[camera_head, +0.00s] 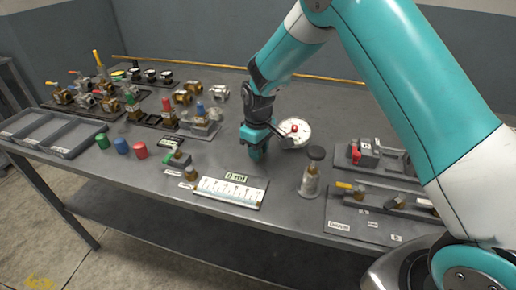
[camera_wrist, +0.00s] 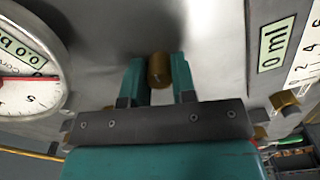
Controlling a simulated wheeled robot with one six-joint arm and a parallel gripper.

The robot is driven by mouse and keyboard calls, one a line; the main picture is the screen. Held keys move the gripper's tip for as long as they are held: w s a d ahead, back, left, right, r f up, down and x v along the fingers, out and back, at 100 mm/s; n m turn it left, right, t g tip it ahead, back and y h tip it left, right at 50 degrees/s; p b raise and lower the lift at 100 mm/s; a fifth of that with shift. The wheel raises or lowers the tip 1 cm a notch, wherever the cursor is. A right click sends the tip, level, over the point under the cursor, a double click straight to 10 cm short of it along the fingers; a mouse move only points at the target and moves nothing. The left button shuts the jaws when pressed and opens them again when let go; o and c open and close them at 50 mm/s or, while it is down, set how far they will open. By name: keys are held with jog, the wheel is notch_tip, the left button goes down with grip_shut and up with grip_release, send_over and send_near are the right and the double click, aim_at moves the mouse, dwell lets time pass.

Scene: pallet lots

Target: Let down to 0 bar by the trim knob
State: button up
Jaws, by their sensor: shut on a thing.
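My gripper (camera_head: 258,150) reaches down to the grey bench behind the measuring scale. In the wrist view my gripper (camera_wrist: 160,80) has its two teal fingers on either side of a small brass knob (camera_wrist: 158,66), shut on it. This looks like the trim knob; in the head view my gripper hides it. A round white gauge (camera_head: 300,135) stands just right of the gripper. The full reading is not visible.
A white scale (camera_head: 228,191) with a "0 ml" label lies in front. Valve fittings (camera_head: 200,118) and coloured caps (camera_head: 122,146) are at left, red-handled (camera_head: 364,147) and yellow-handled (camera_head: 350,186) fittings at right.

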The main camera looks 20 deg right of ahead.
jog(key=m, duration=0.4)
jog(key=shift+m, duration=0.3)
jog(key=m, duration=0.3)
jog(key=shift+m+p, duration=0.35)
jog(key=shift+m, duration=0.05)
jog(key=m, duration=0.4)
jog(key=shift+m, duration=1.8)
jog(key=o, duration=0.9)
jog(key=shift+o, duration=0.2)
